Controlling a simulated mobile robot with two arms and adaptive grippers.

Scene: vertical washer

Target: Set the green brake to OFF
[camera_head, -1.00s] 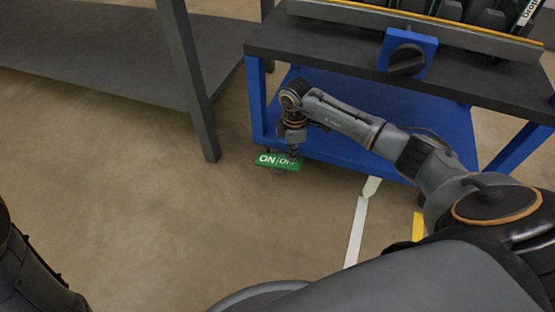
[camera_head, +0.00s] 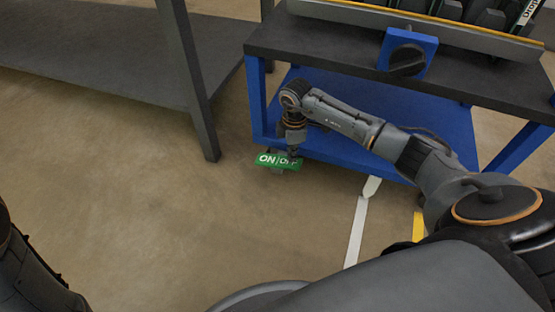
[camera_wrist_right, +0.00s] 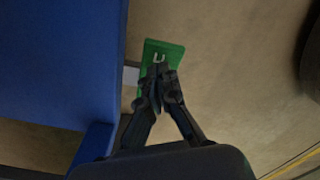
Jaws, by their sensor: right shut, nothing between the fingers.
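The green brake (camera_head: 268,160) is a flat pedal with white ON and OFF lettering at the lower front corner of the blue cart, just above the floor. ON is on the left and OFF on the right. My right gripper (camera_head: 292,153) points down onto the OFF half, and its fingertips partly cover that word. In the right wrist view the green brake (camera_wrist_right: 171,50) lies under the closed fingertips of my right gripper (camera_wrist_right: 160,68). The fingers appear to touch it, holding nothing. My left gripper is out of view.
The blue cart (camera_head: 430,118) has a dark top (camera_head: 330,48) and a blue knob panel (camera_head: 407,53). A grey table (camera_head: 110,60) stands at the left, with its leg near the brake. White and yellow floor strips lie in front of the cart. Floor (camera_head: 180,210) at the left front is clear.

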